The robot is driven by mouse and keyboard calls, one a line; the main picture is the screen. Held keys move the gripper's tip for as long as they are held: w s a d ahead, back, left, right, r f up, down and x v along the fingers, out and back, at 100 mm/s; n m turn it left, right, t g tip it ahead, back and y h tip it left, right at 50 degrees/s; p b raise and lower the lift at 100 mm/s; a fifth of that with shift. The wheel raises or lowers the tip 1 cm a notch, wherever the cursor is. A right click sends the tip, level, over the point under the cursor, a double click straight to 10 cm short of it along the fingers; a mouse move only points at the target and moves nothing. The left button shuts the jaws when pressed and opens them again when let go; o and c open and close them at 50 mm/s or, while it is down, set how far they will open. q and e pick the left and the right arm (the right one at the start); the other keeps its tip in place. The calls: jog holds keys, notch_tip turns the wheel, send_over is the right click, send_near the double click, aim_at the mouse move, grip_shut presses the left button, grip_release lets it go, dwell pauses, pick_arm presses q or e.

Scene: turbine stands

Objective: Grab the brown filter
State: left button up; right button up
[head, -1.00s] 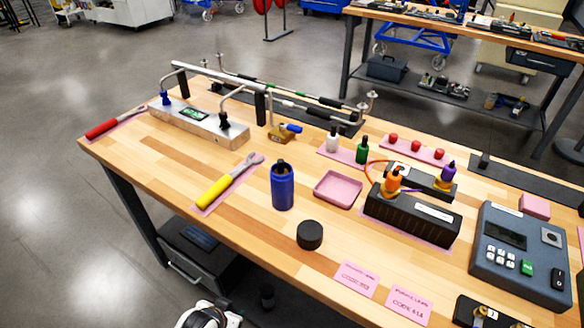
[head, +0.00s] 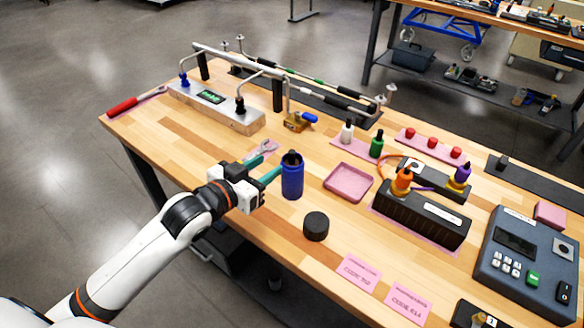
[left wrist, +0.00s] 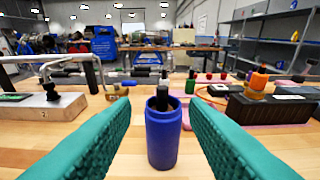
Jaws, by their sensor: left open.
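A blue cylindrical container (head: 292,180) stands upright on the wooden table. A dark, narrow piece (head: 291,157) sticks up from its open top; it also shows in the left wrist view (left wrist: 162,97). This may be the brown filter, but its colour looks nearly black and its lower part is hidden inside the container. My left gripper (head: 270,167) is open and empty, with its teal fingers just left of the container at about its upper height. In the left wrist view the container (left wrist: 162,140) is centred ahead between the fingers. My right gripper is not in view.
A round black cap (head: 316,226) lies in front of the container, and a pink tray (head: 348,183) is to its right. A metal block with pipes (head: 215,110) stands behind left.

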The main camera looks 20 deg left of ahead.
aim_at(290, 154)
pick_arm(q)
jog(key=p+x, duration=0.1)
jog(key=x, duration=0.5)
jog(key=shift+w+d+r, duration=0.1)
jog(key=shift+w, duration=0.05)
jog(key=shift+w+d+p, duration=0.25)
jog(key=shift+w+p, duration=0.3)
jog(key=p+x, duration=0.1)
jog(key=x, duration=0.2)
jog(key=shift+w+d+f, duration=0.1)
jog(key=shift+w+f, duration=0.05)
jog(key=shift+f, duration=0.1)
jog(key=shift+w+d+f, duration=0.1)
jog(key=shift+w+f, duration=0.1)
jog(key=shift+w, duration=0.15)
jog(key=shift+s, duration=0.1)
jog(key=shift+c, duration=0.4)
grip_shut()
